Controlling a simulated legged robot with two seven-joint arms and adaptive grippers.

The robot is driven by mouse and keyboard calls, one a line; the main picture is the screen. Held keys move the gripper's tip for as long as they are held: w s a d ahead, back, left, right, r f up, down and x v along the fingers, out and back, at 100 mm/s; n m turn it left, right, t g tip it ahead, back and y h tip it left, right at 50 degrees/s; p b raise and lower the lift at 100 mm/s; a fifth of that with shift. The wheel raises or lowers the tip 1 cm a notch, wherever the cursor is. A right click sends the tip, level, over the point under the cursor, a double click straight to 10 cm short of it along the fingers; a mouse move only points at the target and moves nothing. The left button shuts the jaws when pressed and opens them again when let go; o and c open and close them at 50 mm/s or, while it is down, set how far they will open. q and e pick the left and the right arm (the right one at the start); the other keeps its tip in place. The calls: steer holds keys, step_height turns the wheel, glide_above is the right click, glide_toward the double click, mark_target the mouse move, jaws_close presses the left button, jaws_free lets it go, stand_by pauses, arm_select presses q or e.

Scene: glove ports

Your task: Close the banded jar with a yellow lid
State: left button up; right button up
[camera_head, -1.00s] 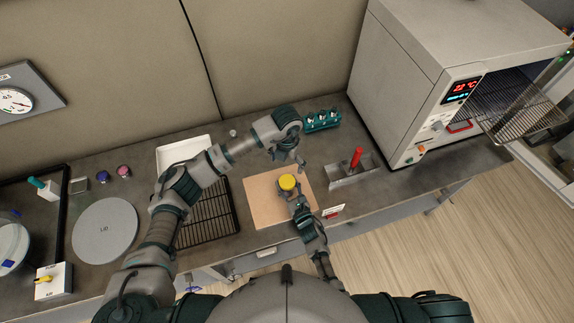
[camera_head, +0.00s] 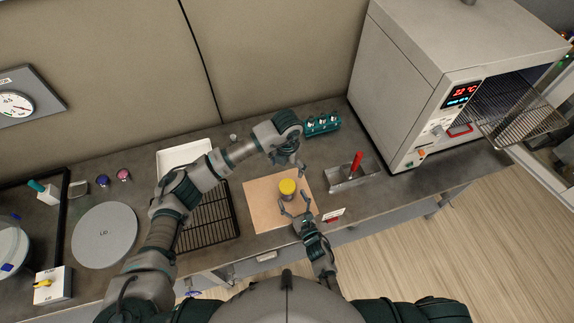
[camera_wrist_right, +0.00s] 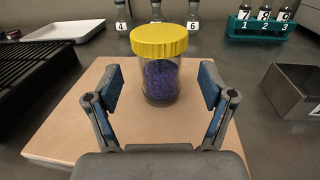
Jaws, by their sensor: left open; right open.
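The jar (camera_wrist_right: 160,82) stands upright on the tan board, clear-walled with blue-purple contents; no band can be made out on it. The yellow lid (camera_wrist_right: 160,40) sits on the jar's mouth and looks level; how tightly it is on cannot be told. In the head view the yellow lid (camera_head: 287,186) hides most of the jar. My right gripper (camera_head: 294,203) is open on the near side of the jar, its fingers apart and clear of the glass. My left gripper (camera_head: 291,168) is open and empty, just behind and above the lid.
The tan board (camera_head: 262,210) is otherwise bare. A black rack (camera_head: 207,215) and white tray (camera_head: 183,153) lie left. A metal holder with a red-handled tool (camera_head: 356,162) stands right, a teal vial rack (camera_head: 322,123) behind, and an oven (camera_head: 430,75) far right.

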steer(key=v, duration=0.7)
steer(key=shift+s+d, duration=0.1)
steer(key=shift+f, duration=0.1)
